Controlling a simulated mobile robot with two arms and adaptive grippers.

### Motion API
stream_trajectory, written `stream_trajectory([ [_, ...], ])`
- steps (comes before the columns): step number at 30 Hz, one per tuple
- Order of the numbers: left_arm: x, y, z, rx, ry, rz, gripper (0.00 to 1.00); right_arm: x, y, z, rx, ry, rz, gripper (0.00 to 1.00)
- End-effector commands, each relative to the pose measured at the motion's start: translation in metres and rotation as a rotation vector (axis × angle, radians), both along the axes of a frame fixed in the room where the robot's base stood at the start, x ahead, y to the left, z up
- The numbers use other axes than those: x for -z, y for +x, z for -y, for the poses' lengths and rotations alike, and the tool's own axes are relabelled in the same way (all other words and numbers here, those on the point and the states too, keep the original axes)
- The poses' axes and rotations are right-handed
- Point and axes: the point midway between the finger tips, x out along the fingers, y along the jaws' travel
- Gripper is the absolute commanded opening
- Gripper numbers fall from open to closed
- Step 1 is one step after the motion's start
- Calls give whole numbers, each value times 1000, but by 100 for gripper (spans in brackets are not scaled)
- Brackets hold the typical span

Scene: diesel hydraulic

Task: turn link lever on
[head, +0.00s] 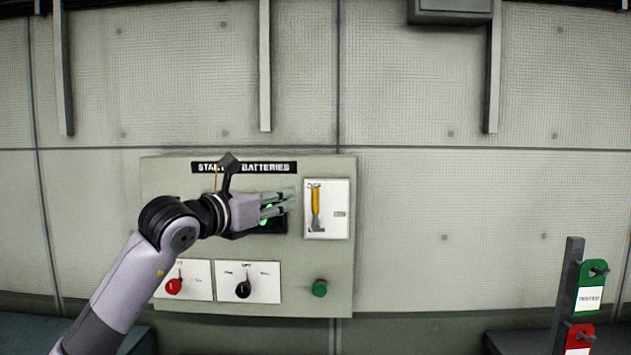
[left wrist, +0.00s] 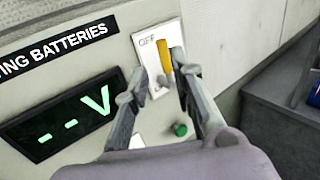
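The link lever (head: 316,201) has a yellow handle and sits on a white plate at the right of the starting batteries panel. It points up in the head view. In the left wrist view, the yellow handle (left wrist: 164,56) shows just beyond my fingertips, beside the word OFF. My left gripper (head: 292,199) is just left of the lever plate in the head view. In the left wrist view, my left gripper (left wrist: 157,82) has its two fingers apart, with the lever between the tips in the picture. I cannot tell whether they touch it. My right gripper is not in view.
The panel (head: 335,275) also bears a digital display (left wrist: 62,118), a red knob (head: 174,286), a black knob (head: 243,289) and a green button (head: 319,288). A post with green (head: 590,284) and red tags stands at the lower right. The wall right of the panel is clear.

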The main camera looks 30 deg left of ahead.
Motion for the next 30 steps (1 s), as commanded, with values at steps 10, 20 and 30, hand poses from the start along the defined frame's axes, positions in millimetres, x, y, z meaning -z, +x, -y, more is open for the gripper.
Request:
stream_trajectory([
  [10, -5, 78, 5, 4, -4, -1, 23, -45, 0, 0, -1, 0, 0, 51],
  [20, -1, 120, 6, 3, 0, -1, 23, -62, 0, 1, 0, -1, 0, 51],
  [30, 0, 124, 6, 3, 2, 1, 23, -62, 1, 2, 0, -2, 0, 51],
])
